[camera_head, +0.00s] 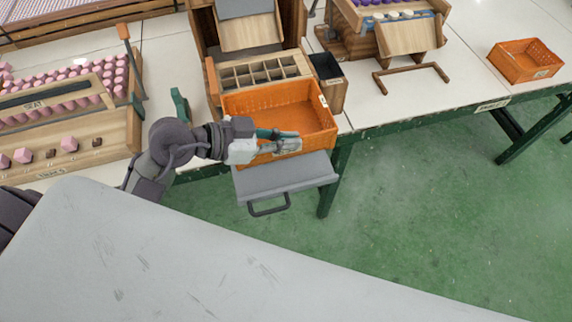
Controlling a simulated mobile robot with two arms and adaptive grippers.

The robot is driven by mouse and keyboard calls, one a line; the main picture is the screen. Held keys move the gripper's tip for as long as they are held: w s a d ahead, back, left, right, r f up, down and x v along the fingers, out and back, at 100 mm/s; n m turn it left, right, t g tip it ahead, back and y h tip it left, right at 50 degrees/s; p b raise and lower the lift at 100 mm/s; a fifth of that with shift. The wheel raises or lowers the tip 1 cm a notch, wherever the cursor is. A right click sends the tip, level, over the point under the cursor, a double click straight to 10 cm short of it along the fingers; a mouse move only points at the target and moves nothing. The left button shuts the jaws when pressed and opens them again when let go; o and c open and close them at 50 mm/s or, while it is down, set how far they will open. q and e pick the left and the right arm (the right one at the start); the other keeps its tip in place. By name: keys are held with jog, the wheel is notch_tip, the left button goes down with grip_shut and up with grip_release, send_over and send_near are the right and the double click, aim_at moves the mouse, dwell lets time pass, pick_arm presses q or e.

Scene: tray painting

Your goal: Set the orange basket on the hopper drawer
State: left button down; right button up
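The orange basket (318,116) is upright and empty at the front of the wooden hopper unit (294,22). The grey hopper drawer (286,178) juts out beyond the table edge, with a dark handle (269,208) at its front. The basket sits over the rear of the drawer; whether it rests fully on it is hidden. My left gripper (288,139) comes in from the left and lies across the basket's near wall. Its fingers overlap the wall, and I cannot tell whether they are closed on it. My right gripper is not in view.
A divided wooden tray (262,72) stands right behind the basket. A second orange basket (524,62) is on the table at right. Pink pieces in a wooden rack (66,131) stand at left. A grey surface (200,260) fills the foreground. Green floor is clear at right.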

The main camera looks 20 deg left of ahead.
aim_at(282, 158)
pick_arm(q)
notch_tip(282, 158, down, 5)
jog(key=shift+f+b, duration=0.1)
jog(key=shift+b, duration=0.35)
jog(key=shift+w+f, duration=0.15)
jog(key=shift+f, duration=0.65)
notch_tip(282, 158, down, 5)
jog(key=shift+f+b, duration=0.1)
jog(key=shift+b, duration=0.75)
jog(key=c, duration=1.4)
grip_release()
jog(key=shift+o, duration=0.4)
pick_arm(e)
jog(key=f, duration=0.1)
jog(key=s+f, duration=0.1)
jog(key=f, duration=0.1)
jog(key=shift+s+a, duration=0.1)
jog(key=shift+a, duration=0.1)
